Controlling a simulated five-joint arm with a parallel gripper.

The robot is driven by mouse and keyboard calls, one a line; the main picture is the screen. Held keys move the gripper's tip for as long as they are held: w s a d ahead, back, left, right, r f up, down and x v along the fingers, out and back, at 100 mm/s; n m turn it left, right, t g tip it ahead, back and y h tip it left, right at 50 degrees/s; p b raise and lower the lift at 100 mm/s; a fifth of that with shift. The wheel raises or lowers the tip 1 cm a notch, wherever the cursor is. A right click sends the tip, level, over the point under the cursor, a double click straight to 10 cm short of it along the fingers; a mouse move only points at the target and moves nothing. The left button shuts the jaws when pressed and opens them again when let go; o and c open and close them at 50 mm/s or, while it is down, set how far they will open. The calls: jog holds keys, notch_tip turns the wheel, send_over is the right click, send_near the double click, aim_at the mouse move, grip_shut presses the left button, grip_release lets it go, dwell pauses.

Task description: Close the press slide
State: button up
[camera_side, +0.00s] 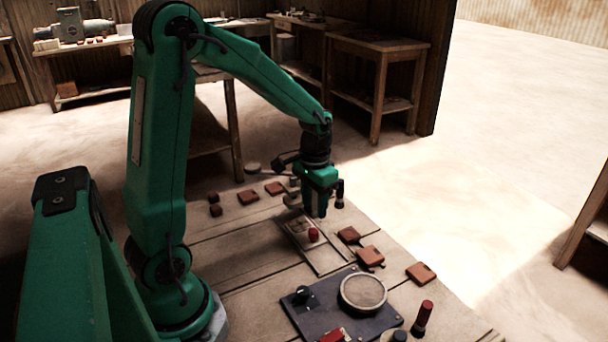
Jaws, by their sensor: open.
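A pale, flat framed fixture with a sliding-plate look (327,262) lies on the table, and I take it for the press slide. A small red knob (313,235) stands on it. A pale block (293,200) sits at its far end, partly behind my gripper. My gripper (329,207) points down above the far part of the fixture, open and empty, its fingers apart from the knob. I cannot tell how far the slide stands open.
A dark panel (315,317) with a round pale dish (363,292) and a black knob lies at the front. Red-brown tiles (371,256) lie right of the fixture, others (248,197) behind it. A red-and-black cylinder (422,317) stands at the front right.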

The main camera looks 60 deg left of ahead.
aim_at(313, 230)
jog(key=m, duration=1.2)
jog(key=shift+r, duration=0.1)
jog(key=m, duration=0.4)
jog(key=shift+f, duration=3.9)
grip_shut()
